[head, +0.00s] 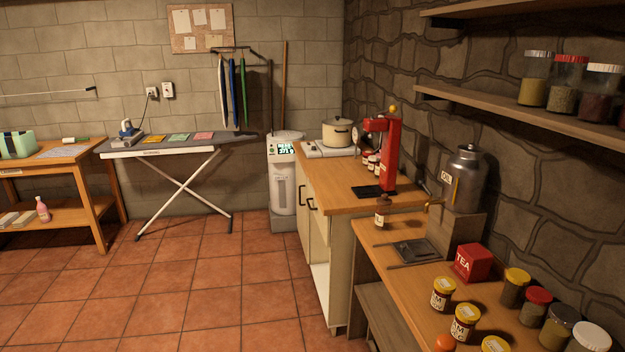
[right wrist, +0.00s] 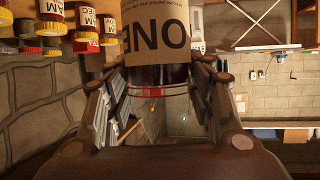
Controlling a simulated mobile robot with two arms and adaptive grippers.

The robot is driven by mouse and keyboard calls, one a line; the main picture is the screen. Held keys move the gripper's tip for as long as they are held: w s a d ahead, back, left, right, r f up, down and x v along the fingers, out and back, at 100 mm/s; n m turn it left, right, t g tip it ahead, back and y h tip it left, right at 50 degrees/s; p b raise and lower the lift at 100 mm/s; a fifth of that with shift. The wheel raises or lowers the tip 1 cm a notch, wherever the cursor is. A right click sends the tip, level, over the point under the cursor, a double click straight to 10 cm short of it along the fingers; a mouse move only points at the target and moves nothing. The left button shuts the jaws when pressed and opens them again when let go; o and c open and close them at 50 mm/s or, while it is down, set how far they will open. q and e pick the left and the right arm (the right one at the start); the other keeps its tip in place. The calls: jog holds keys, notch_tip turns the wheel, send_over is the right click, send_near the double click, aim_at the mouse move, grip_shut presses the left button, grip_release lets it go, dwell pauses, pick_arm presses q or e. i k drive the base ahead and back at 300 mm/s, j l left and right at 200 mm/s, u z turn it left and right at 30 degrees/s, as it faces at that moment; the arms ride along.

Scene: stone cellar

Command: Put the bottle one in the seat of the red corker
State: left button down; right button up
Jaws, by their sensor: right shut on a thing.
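My right gripper (right wrist: 165,72) is shut on bottle one (right wrist: 160,35) in the right wrist view. I see no bottle in the corker. Neither gripper shows in the head view, so the held bottle's distance from the corker cannot be told.
A small dark bottle (head: 381,215) stands on the nearer bench, before the corker. A dark tray (head: 415,250), metal oil can (head: 464,180), red tea tin (head: 472,263) and several jars (head: 465,322) crowd that bench. A pot (head: 337,132) stands behind the corker. The tiled floor (head: 200,280) is clear.

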aim_at(367, 190)
jog(key=i+j+u, duration=0.1)
jog(key=i+u, duration=0.35)
jog(key=i, duration=0.85)
jog(key=i+j+z, duration=0.15)
jog(key=i+z, duration=0.3)
jog(key=i, duration=0.25)
jog(key=i+j+z, duration=0.4)
jog(key=i, duration=0.25)
jog(key=i+j+z, duration=0.45)
jog(key=i+j, duration=0.15)
